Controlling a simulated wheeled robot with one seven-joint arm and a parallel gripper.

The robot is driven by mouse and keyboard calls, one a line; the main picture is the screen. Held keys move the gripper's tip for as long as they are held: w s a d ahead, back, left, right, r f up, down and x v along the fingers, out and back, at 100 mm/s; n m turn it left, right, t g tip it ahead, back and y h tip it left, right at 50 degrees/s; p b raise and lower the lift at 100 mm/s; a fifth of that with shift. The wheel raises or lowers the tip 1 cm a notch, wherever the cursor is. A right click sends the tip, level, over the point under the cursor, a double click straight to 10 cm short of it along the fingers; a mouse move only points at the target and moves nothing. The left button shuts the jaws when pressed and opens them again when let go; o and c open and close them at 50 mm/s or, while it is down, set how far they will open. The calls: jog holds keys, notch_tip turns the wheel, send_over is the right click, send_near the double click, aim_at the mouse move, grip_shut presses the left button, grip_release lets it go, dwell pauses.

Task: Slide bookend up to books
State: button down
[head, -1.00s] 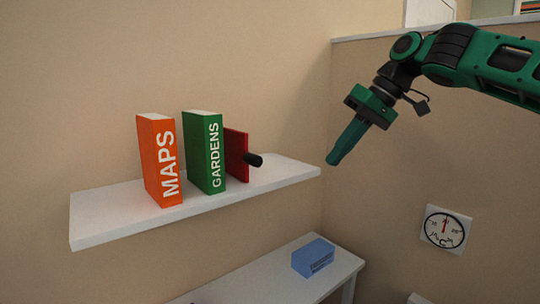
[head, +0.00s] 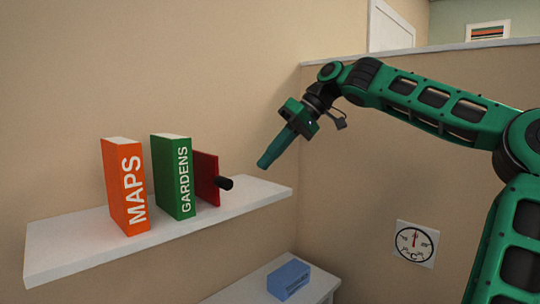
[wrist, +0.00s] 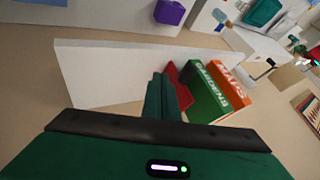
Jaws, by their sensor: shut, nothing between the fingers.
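In the wrist view the shut fingers (wrist: 160,82) partly cover the red bookend (wrist: 183,90), and the knob cannot be made out.
The shelf's right end is bare. Below it a lower white surface (head: 250,285) carries a blue box-like object (head: 289,279). A round dial (head: 415,242) hangs on the right wall (head: 365,180). The wall stands close behind the shelf.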

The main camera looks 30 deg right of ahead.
aim_at(226, 179)
jog(key=a+f, duration=0.3)
jog(key=a, duration=0.4)
jog(key=shift+f, duration=0.35)
jog(key=shift+a, duration=0.15)
jog(key=shift+s+a, duration=0.25)
jog(key=shift+a, duration=0.45)
jog(key=shift+s+a, duration=0.2)
jog(key=shift+a, duration=0.5)
jog(key=shift+s+a, duration=0.25)
jog(key=shift+a, duration=0.45)
